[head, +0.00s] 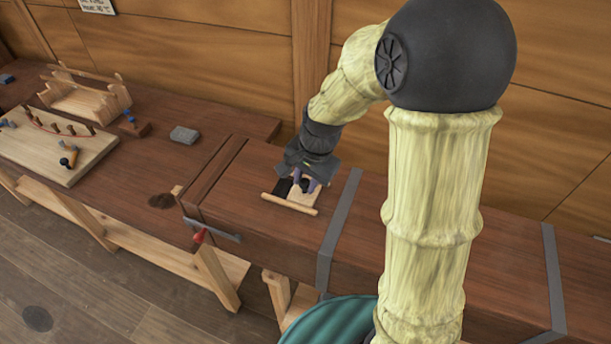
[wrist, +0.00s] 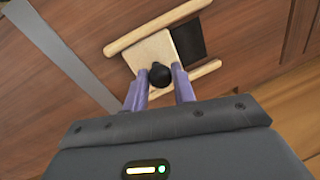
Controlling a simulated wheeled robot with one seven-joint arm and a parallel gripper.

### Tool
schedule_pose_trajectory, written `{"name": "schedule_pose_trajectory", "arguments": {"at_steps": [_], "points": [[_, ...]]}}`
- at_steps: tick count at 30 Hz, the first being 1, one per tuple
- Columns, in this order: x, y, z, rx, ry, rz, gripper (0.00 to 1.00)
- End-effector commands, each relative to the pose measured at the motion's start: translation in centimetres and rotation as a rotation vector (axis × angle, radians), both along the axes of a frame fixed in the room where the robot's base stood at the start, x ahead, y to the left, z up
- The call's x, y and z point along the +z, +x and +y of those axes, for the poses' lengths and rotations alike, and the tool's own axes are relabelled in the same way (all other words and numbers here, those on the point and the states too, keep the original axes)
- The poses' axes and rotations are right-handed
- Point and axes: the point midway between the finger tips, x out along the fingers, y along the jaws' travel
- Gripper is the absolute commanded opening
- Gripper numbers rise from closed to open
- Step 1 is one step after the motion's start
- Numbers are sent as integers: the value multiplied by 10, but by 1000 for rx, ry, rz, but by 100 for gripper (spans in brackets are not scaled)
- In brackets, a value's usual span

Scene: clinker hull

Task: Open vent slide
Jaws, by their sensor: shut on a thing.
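The vent slide (head: 301,198) is a pale wooden plate between two pale wooden rails on top of the long dark wooden box. In the wrist view the slide (wrist: 152,50) carries a round black knob (wrist: 159,75). A dark opening (wrist: 188,41) shows beside the slide, between the rails, so the vent is at least partly uncovered. My gripper (wrist: 160,84) has purple fingers, one on each side of the knob, and is shut on it. In the head view my gripper (head: 304,184) is over the vent and hides part of it.
The long wooden box (head: 262,170) has grey metal straps (head: 340,225). On the bench at left are a pegged board (head: 75,160), a wooden rack (head: 85,98) and a grey block (head: 184,135). A wooden wall stands behind. The box top around the rails is clear.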

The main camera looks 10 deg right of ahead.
Motion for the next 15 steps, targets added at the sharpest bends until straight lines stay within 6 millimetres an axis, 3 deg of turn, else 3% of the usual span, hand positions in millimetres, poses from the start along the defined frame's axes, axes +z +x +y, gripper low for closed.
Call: {"name": "schedule_pose_trajectory", "arguments": {"at_steps": [12,13,15], "points": [[-1,-5,3,14,0,5,0],[-1,-5,3,14,0,5,30],[-1,-5,3,14,0,5,44]]}}
